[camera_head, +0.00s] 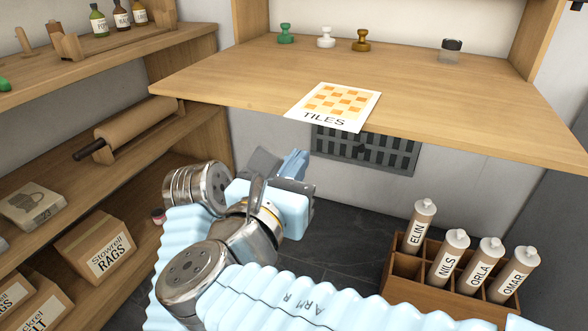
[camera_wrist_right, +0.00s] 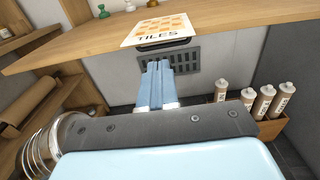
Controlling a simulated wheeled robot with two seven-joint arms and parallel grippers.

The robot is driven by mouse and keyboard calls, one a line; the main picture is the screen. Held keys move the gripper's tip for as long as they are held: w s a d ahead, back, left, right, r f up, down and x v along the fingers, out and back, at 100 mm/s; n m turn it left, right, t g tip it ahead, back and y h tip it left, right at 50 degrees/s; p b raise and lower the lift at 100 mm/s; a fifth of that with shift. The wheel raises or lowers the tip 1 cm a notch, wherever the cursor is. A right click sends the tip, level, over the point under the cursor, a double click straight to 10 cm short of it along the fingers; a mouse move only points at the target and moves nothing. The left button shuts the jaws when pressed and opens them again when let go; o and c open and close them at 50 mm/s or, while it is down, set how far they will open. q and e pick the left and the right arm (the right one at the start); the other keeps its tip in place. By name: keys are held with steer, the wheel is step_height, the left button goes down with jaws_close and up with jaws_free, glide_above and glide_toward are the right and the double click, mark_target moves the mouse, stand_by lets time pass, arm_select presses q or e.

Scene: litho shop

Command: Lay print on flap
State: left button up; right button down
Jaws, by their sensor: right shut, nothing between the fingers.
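The print labelled TILES (camera_head: 338,104), a white sheet with an orange checker pattern, lies on the wooden flap (camera_head: 220,82), its lettered edge reaching over the front edge. It also shows in the right wrist view (camera_wrist_right: 160,30), with a dark strip visible just under its front edge. My right gripper (camera_head: 296,160) is below and in front of the flap's edge, left of and lower than the print, apart from both. Its light-blue fingers (camera_wrist_right: 157,68) are together with nothing between them. My left gripper is not in view.
Green, white and brown-gold stamps (camera_head: 325,38) and a small jar (camera_head: 450,50) stand at the flap's back. A dark wall grille (camera_head: 368,150) is under the flap. A wooden crate of labelled tubes (camera_head: 407,268) stands lower right. Shelves with boxes and a paper roll (camera_head: 135,130) are left.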

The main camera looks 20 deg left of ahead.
mark_target(323, 123)
steer(key=w, duration=1)
steer(key=shift+d, duration=0.15)
steer(key=w, duration=0.3)
steer(key=shift+w+d+p, duration=0.1)
steer(key=shift+w+p, duration=0.2)
steer(key=shift+s, duration=0.1)
